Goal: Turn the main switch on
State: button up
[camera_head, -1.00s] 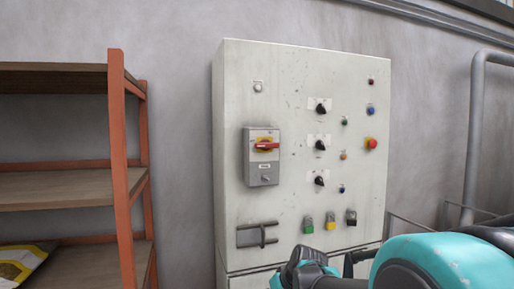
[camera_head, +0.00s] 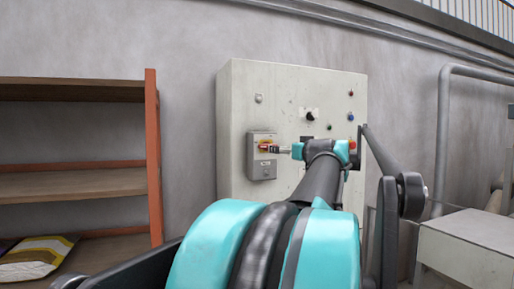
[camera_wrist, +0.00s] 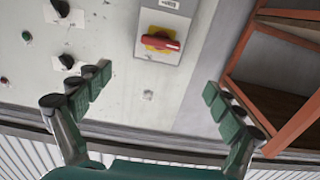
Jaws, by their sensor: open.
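The main switch is a red handle (camera_wrist: 160,41) on a yellow plate, set in a grey switch box on the pale control cabinet. The handle lies roughly horizontal. In the head view the switch (camera_head: 265,145) shows just left of my gripper (camera_head: 284,149), which reaches toward it. In the wrist view my gripper (camera_wrist: 157,83) is open and empty, its green-padded fingers spread wide. The handle appears beyond the fingertips, between them from side to side, with no visible contact. My arm hides the cabinet's lower right part in the head view.
The cabinet (camera_head: 236,100) also carries black knobs (camera_head: 310,116) and a red emergency button (camera_head: 351,144). An orange-framed shelf (camera_head: 152,150) with a yellow-and-white bag (camera_head: 35,258) stands to the left. A grey box (camera_head: 470,243) and a pipe (camera_head: 444,130) are at the right.

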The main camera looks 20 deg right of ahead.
aim_at(267, 146)
jog(key=w, duration=1.5)
jog(key=shift+a, duration=0.3)
jog(key=c, duration=1.2)
jog(key=shift+o, duration=0.2)
jog(key=shift+s+d+f+m, duration=0.1)
jog(key=shift+m, duration=2.9)
jog(key=shift+w+d+f+m, duration=0.1)
jog(key=shift+f+m, duration=0.05)
jog(key=shift+m, duration=2.85)
jog(key=shift+s+d+f+m, duration=0.1)
jog(key=shift+m, duration=2.9)
